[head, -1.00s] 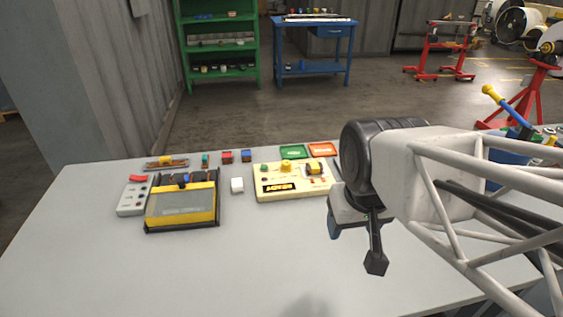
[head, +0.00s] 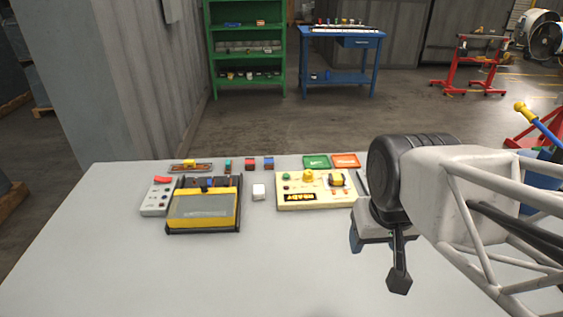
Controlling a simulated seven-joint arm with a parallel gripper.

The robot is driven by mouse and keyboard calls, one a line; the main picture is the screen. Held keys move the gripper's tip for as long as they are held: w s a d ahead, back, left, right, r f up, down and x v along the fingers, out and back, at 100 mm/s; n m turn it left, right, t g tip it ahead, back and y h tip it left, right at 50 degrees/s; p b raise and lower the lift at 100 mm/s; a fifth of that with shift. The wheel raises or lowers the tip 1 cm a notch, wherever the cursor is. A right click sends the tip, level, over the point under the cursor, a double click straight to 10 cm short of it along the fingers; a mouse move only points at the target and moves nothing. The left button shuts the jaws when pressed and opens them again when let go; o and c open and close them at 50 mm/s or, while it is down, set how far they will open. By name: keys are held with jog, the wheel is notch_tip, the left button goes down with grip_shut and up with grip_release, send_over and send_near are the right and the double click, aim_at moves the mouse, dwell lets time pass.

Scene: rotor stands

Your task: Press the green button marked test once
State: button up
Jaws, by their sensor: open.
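A cream test panel (head: 326,203) lies on the grey table. A small dark green round button (head: 286,176) sits at its upper left; any marking on it is too small to read. A yellow dome (head: 308,176), a yellow part (head: 337,181) and a black display (head: 299,197) with yellow letters, apparently "READY", are also on the panel. My gripper (head: 378,259) is open and empty, to the right of and nearer than the panel. It appears above the table and apart from the button. My wrist stands just right of the panel's right edge.
The front of the table (head: 260,280) is clear.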

grip_shut()
dwell(1.5)
